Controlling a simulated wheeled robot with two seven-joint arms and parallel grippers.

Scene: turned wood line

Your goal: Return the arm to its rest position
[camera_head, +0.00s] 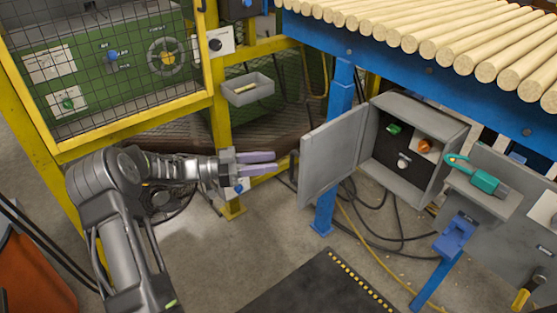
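My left arm comes in from the left and bends at its elbow, with the forearm stretched to the right. My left gripper (276,162) has two pale purple fingers that are apart, with nothing visible between them. It is in the air to the left of the open grey cabinet door (332,165), and the fingertips appear short of the door. My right gripper is not in view.
A grey control box (445,140) with green, orange and white knobs hangs under the blue roller table (400,65). A teal tool (484,181) lies on a grey shelf. A yellow-framed mesh guard (105,70) stands left. A small grey tray (247,95) hangs on yellow framing. Cables cross the floor.

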